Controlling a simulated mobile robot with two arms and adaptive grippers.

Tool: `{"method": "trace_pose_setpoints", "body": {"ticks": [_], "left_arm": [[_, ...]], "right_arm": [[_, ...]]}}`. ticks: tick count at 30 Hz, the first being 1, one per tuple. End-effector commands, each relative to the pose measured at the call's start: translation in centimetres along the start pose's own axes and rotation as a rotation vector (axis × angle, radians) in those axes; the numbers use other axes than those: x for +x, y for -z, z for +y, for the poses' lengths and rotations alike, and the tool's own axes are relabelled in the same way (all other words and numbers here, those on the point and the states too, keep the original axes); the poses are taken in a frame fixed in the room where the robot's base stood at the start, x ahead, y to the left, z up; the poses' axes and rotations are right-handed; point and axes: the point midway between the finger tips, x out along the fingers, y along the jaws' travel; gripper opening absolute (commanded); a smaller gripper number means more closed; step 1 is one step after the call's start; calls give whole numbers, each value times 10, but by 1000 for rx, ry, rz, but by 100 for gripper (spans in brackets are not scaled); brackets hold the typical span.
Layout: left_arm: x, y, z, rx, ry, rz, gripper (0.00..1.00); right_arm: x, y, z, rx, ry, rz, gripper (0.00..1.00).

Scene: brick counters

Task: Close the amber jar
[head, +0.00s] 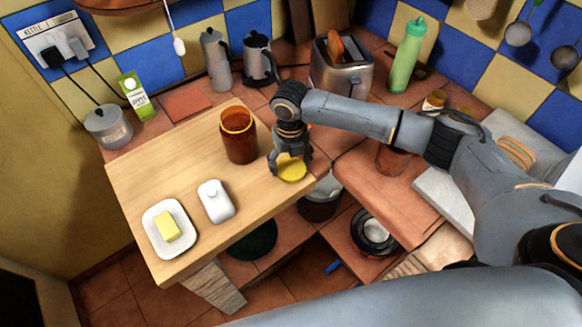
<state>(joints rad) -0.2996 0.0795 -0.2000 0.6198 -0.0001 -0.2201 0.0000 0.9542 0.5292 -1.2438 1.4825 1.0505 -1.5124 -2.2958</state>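The amber jar (239,140) stands upright on the wooden board, and its top looks open. A round yellow lid (291,171) is at the board's right edge, to the right of the jar and a little nearer to me. My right gripper (289,162) points down over the lid, with its fingers at the lid's two sides. The view does not show whether the fingers press on the lid, or whether the lid rests on the board. My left gripper is not in view.
A butter dish (153,236) and a white lidded item (215,201) occupy the board's near left. A toaster (341,77), a coffee pot (258,59) and a green bottle (407,58) stand behind. The board (180,160) is bare left of the jar.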

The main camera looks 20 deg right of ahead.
Motion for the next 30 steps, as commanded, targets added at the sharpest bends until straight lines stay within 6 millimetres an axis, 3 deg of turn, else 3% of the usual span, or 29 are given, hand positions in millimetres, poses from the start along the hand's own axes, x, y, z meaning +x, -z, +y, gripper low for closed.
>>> {"method": "trace_pose_setpoints", "body": {"ticks": [17, 22, 30], "left_arm": [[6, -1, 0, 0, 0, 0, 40], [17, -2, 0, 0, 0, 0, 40], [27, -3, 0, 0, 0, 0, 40]], "right_arm": [[-9, -1, 0, 1, -1, -3, 56], [-34, 2, 1, -3, -2, -4, 56], [-93, 54, 8, -5, 0, -6, 56]]}}
